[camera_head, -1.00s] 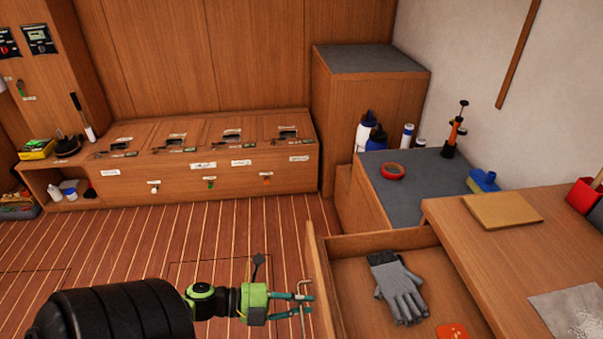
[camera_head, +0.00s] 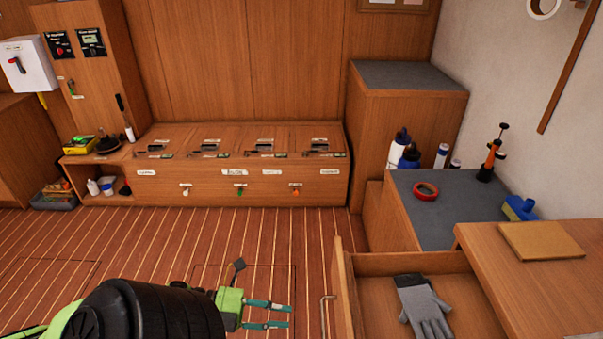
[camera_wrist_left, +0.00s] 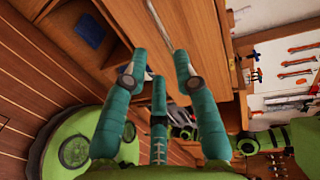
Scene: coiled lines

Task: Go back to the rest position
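My left gripper (camera_head: 267,315) is at the bottom of the head view, with its two teal fingers apart and nothing between them. It is to the left of the open drawer (camera_head: 343,290) and a gap separates it from the drawer's metal handle (camera_head: 324,316). In the left wrist view my left gripper (camera_wrist_left: 160,75) also shows spread fingers, with the handle (camera_wrist_left: 160,22) beyond the tips, on the wooden drawer front (camera_wrist_left: 205,60). A green arm part shows at the right of that view, but I cannot make out my right gripper.
A grey glove (camera_head: 425,308) lies in the drawer. A wooden board (camera_head: 541,241) lies on the counter. A red tape roll (camera_head: 425,191) and bottles (camera_head: 409,156) stand on the grey-topped step. A low locker bench (camera_head: 245,180) lines the back. The striped floor in between is clear.

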